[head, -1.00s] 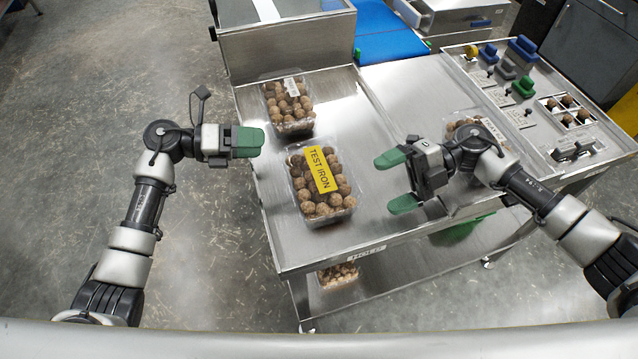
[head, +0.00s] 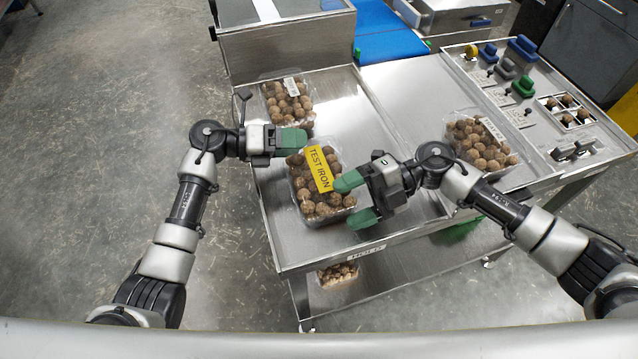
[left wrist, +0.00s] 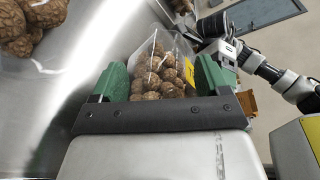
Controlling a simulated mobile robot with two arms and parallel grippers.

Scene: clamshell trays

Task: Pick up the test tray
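The test tray (head: 302,208) is a clear clamshell of brown balls with a yellow "TEST IRON" label (head: 318,169). It lies flat on the steel cart top. My left gripper (head: 298,139) is at the tray's far left corner, fingers pointing toward it. In the left wrist view its green fingers (left wrist: 161,78) are apart, with the tray (left wrist: 150,46) showing between and beyond them. My right gripper (head: 355,200) is open at the tray's right side. One finger overlaps the tray's edge in the picture; I cannot tell whether it touches.
Another clamshell (head: 272,90) of balls stands just behind the test tray, close to my left gripper. A third clamshell (head: 449,140) lies to the right, near the panel (head: 522,112) of coloured blocks. The cart top (head: 370,135) between them is clear.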

